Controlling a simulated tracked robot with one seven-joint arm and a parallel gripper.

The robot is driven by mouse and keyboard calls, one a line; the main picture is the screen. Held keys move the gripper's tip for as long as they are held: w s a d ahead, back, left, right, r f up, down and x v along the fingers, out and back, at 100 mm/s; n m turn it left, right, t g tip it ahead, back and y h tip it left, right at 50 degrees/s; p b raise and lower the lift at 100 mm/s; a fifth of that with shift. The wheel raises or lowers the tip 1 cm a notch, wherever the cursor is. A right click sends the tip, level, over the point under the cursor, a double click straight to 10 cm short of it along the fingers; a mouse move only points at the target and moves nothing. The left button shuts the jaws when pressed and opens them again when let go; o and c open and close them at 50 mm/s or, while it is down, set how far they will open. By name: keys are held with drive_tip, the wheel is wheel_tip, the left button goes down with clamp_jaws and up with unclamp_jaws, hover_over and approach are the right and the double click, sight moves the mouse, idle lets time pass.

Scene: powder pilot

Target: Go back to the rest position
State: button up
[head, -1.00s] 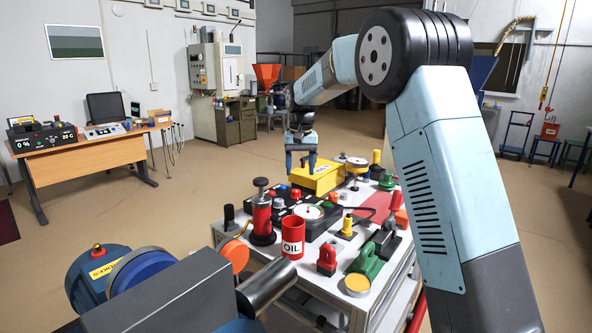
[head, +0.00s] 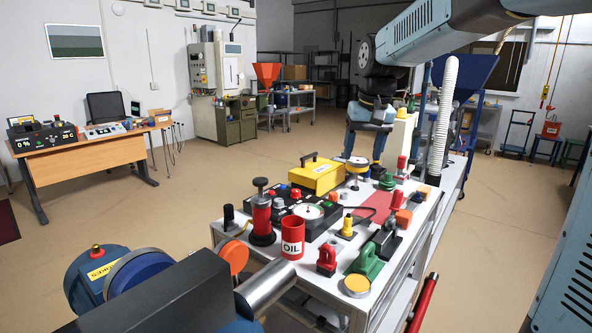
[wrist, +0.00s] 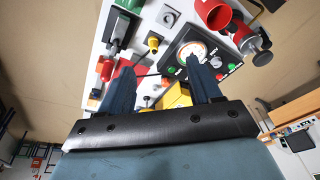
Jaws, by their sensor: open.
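My gripper (head: 365,145) is at the far end of the cart in the head view, its fingers pointing down, spread apart and empty. In the wrist view my gripper (wrist: 165,85) shows two dark blue fingers well apart with nothing held between them. Behind the fingers the cart top appears with the gauge panel (wrist: 190,50) and part of the yellow case (wrist: 176,97). My upper arm crosses the upper right of the head view.
The white cart (head: 330,262) carries a red OIL can (head: 292,237), the yellow case (head: 322,174), a green tool (head: 367,262) and several other items. A white ribbed hose (head: 443,115) stands close right of my gripper. Open floor (head: 215,180) lies left of the cart.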

drive_tip(key=s+d+f+t, duration=0.1)
drive_tip(key=s+d, duration=0.3)
drive_tip(key=s, duration=0.9)
drive_tip(key=s+d+f+t, duration=0.2)
drive_tip(key=s+d+f, duration=0.2)
drive_tip(key=s, duration=0.9)
drive_tip(key=shift+s+d+f+m+h, duration=0.2)
drive_tip(key=shift+d+m+h, duration=0.1)
drive_tip(key=shift+d, duration=0.25)
drive_tip(key=shift+w+a+f, duration=0.15)
drive_tip(key=shift+w+a, duration=0.55)
drive_tip(key=shift+w, duration=0.1)
